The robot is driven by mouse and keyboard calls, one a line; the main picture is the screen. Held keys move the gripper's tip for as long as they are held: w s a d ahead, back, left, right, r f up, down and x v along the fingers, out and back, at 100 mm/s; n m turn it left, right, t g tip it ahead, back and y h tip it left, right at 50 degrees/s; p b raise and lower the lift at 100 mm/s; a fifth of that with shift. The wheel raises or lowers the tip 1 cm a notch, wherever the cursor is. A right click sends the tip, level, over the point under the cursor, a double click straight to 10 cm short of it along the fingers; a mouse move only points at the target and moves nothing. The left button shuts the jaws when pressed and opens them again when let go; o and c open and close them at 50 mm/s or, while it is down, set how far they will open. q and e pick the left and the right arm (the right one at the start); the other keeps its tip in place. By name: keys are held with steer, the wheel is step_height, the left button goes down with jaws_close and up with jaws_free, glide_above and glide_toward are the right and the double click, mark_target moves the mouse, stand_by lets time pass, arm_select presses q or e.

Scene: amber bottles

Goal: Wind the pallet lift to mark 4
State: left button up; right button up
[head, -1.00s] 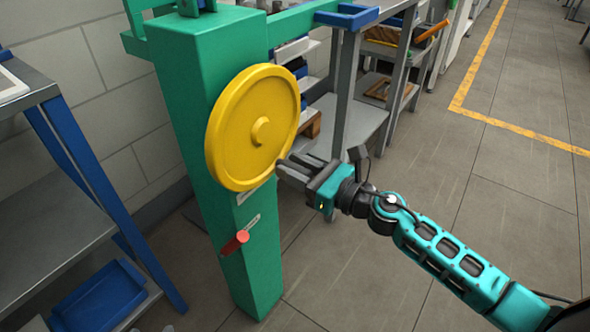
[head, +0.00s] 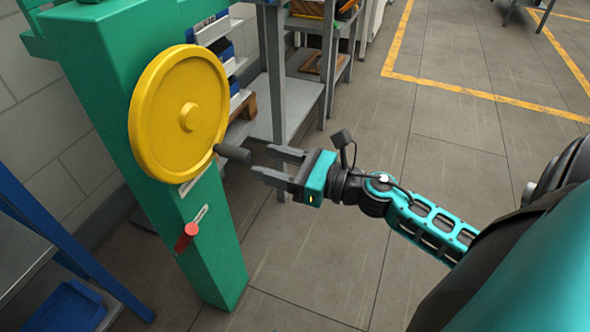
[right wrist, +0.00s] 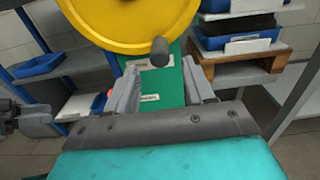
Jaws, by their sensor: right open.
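The pallet lift is a green column (head: 120,110) with a yellow handwheel (head: 172,125) on its face. A dark crank knob (head: 233,153) sticks out from the wheel's lower right rim. My right gripper (head: 268,164) is open, just right of the knob and apart from it, its fingers pointing at the wheel. In the right wrist view the knob (right wrist: 159,52) stands ahead of and between the open fingers, with the wheel (right wrist: 130,22) behind it. A red lever (head: 187,236) sits lower on the column beside a small white label.
A grey shelf with a blue frame and a blue tray (head: 62,306) stands at the left. A grey rack (head: 300,90) with bins and a wooden pallet stands behind the column. The floor (head: 460,190) to the right is clear, with yellow lines.

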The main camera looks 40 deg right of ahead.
arm_select(q)
steer(key=shift+d+r, duration=0.1)
steer(key=shift+d, duration=0.1)
arm_select(e)
steer(key=v, duration=0.4)
steer(key=shift+s+d, duration=0.15)
steer(key=shift+s, duration=0.1)
arm_select(q)
steer(key=shift+a+r+p, duration=0.4)
steer(key=shift+r+p, duration=0.15)
steer(key=shift+p, duration=0.6)
arm_select(e)
steer(key=n, duration=0.2)
glide_toward(215, 147)
steer(key=x, duration=0.4)
steer(key=f+x, duration=0.1)
steer(key=x, duration=0.1)
steer(key=shift+w+d, duration=0.1)
steer(key=shift+w, duration=0.4)
steer(key=shift+c, duration=0.3)
arm_select(q)
steer(key=shift+s, duration=0.1)
arm_select(e)
jaws_close()
